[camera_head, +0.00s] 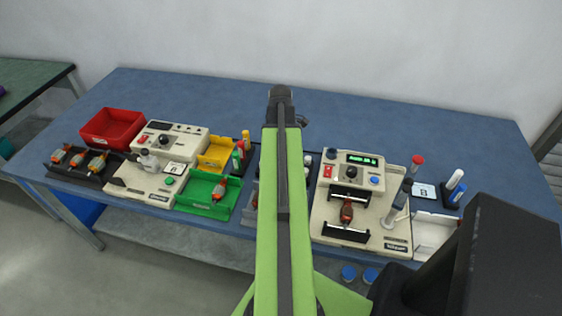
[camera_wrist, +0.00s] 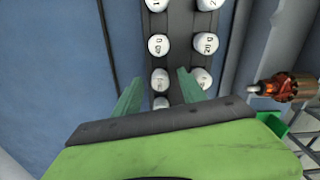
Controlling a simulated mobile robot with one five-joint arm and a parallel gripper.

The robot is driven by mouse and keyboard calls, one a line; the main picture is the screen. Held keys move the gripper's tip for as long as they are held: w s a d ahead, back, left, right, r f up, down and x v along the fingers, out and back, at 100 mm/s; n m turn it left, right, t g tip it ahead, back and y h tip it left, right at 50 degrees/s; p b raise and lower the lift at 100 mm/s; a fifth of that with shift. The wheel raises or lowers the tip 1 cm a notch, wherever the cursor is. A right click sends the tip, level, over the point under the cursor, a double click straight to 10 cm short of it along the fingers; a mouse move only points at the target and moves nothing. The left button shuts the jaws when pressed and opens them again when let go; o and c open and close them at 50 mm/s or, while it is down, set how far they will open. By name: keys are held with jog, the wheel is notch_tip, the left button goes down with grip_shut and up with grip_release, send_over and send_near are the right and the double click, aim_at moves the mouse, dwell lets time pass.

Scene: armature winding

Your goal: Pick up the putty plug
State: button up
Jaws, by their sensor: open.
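In the wrist view, a dark rack (camera_wrist: 181,60) holds two rows of upright white-topped plugs with small dark markings. My gripper (camera_wrist: 158,85) is open above the near end of the rack. One white-topped plug (camera_wrist: 160,79) stands between the fingertips in the picture, near the left finger. Another (camera_wrist: 202,79) shows beside the right fingertip. The nearest one (camera_wrist: 161,103) is partly hidden by my gripper. In the head view my own arm hides most of this rack.
An orange and copper armature (camera_wrist: 288,88) lies right of the rack, with a green tray (camera_wrist: 273,122) below it. In the head view, a tester with a green display (camera_head: 361,160) stands right of my arm, and a red bin (camera_head: 113,128) stands left. The blue table's back is clear.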

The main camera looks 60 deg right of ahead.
jog(key=shift+c, duration=0.4)
grip_shut()
jog(key=shift+r, duration=0.1)
